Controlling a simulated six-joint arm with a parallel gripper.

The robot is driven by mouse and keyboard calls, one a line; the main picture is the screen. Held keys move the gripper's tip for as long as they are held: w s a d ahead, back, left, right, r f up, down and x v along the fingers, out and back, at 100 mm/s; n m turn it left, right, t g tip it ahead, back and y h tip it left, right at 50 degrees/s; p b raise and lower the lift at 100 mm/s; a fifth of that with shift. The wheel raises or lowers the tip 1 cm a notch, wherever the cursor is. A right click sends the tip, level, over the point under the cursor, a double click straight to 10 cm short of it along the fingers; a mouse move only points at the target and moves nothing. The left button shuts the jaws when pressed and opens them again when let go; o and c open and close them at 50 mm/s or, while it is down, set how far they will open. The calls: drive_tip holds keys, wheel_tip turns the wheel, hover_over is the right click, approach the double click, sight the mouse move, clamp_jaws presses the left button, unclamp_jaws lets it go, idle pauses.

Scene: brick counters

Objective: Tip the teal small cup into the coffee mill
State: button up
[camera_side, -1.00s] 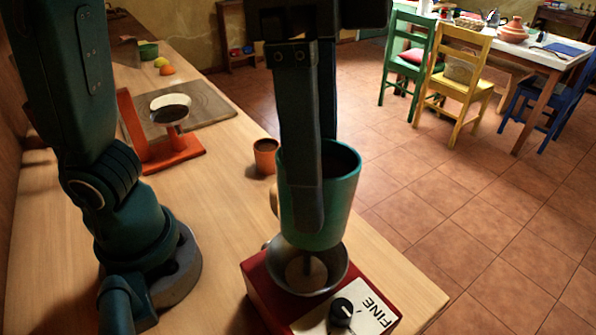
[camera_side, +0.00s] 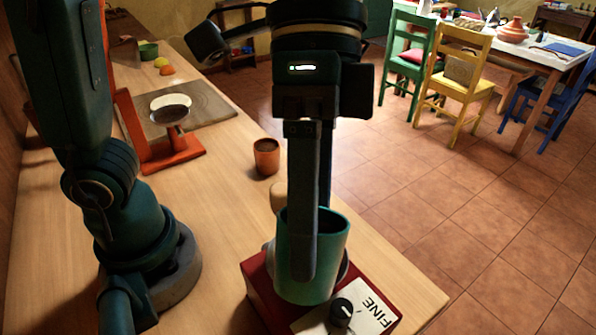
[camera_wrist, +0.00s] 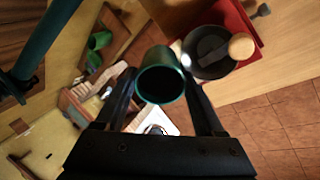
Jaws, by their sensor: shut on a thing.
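My gripper (camera_side: 304,262) is shut on the teal small cup (camera_side: 332,250), with a finger along its near side. The cup looks nearly upright, its mouth upward, in front of the mill's hopper in the side view. In the wrist view the cup (camera_wrist: 160,84) sits between the fingertips (camera_wrist: 159,74); its inside is dark and I cannot tell its contents. The coffee mill (camera_side: 262,292) has a red body and a panel marked FINE with a black knob. The cup hides most of its hopper, which shows in the wrist view (camera_wrist: 200,62) just right of the cup.
A terracotta cup (camera_side: 266,157) stands on the wooden counter (camera_side: 225,215) behind the mill. An orange stand (camera_side: 172,152) with a round pan stands farther back left. A green bowl (camera_side: 148,50) and fruit lie at the far end. The counter's right edge drops to the tiled floor.

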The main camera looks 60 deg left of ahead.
drive_tip(key=shift+w+a+f+g+h, duration=0.1)
drive_tip(key=shift+f+g+h, duration=0.1)
drive_tip(key=shift+g+h, duration=0.35)
drive_tip(key=shift+w+a+f+g+h, duration=0.1)
drive_tip(key=shift+f+g+h, duration=0.2)
drive_tip(key=shift+g, duration=0.35)
drive_tip(key=g+h, duration=0.3)
drive_tip(key=shift+w+a+f+n, duration=0.1)
drive_tip(key=shift+w+n, duration=0.15)
drive_tip(key=shift+n, duration=0.05)
drive_tip(key=g+h, duration=0.2)
drive_tip(key=shift+w+a+f+g, duration=0.15)
drive_tip(key=shift+w+a+g, duration=0.05)
drive_tip(key=shift+g, duration=0.1)
drive_tip(key=g+h, duration=0.3)
drive_tip(key=shift+w+a+f+n, duration=0.1)
drive_tip(key=shift+w+a+n, duration=0.2)
drive_tip(key=shift+w+n, duration=0.1)
drive_tip(key=w+a+n+t, duration=0.5)
drive_tip(key=a+n+t, duration=0.3)
drive_tip(key=t, duration=0.5)
drive_tip(key=w+a+n+t+h, duration=0.1)
drive_tip(key=w+a+n+t, duration=0.5)
drive_tip(key=a+t, duration=0.5)
drive_tip(key=n+t, duration=0.2)
drive_tip(key=t, duration=0.1)
drive_tip(key=shift+w+a+n, duration=0.15)
drive_tip(key=shift+a+n, duration=0.15)
drive_tip(key=shift+a, duration=0.1)
